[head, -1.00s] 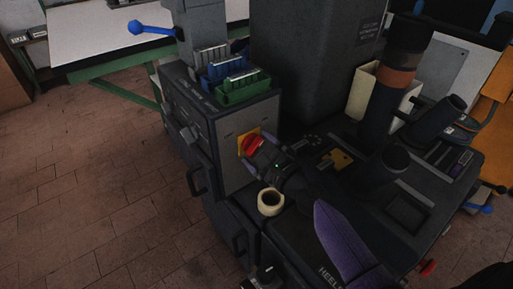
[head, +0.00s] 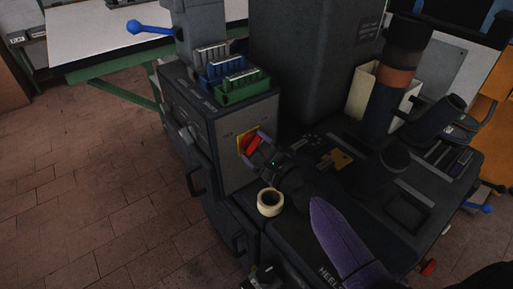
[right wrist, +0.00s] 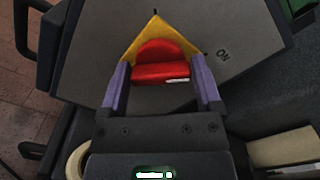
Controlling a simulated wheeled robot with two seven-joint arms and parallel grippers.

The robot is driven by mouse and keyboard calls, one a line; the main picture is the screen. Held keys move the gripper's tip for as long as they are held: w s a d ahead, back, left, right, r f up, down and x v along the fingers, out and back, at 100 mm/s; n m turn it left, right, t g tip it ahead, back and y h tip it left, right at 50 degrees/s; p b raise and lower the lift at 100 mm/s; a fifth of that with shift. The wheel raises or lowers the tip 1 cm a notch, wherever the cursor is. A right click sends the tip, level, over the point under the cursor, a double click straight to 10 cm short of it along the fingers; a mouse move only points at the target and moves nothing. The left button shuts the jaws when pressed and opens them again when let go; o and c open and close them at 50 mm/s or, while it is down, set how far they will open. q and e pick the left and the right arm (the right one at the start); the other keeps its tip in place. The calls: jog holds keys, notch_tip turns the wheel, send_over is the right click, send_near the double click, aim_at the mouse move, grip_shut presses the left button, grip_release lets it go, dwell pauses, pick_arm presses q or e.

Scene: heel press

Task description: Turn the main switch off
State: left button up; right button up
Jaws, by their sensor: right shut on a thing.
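The main switch is a red rotary knob (head: 253,144) on a yellow plate (head: 241,138), set in the front panel of the dark machine. In the right wrist view the red knob (right wrist: 160,62) shows its grip bar crosswise between my fingers, with a white mark at its right end. My left gripper is not in view.
A tape roll (head: 270,203) sits on the ledge just below my right gripper. A green bin (head: 243,88) and a blue bin (head: 222,68) stand above the panel. A black handle (head: 192,181) sticks out at the left. Open floor lies left.

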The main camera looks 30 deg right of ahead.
jog(key=n+b, duration=0.1)
jog(key=n, duration=0.2)
jog(key=shift+f+n, duration=0.15)
jog(key=shift+n, duration=0.15)
jog(key=n, duration=0.2)
jog(key=shift+n+b, duration=0.3)
jog(key=n, duration=0.2)
jog(key=shift+f+n, duration=0.1)
jog(key=shift+n, duration=0.3)
jog(key=n, duration=0.2)
jog(key=shift+n, duration=1.6)
jog(key=shift+f+n+p, duration=0.15)
jog(key=shift+n+p, duration=0.25)
jog(key=shift+n, duration=1.4)
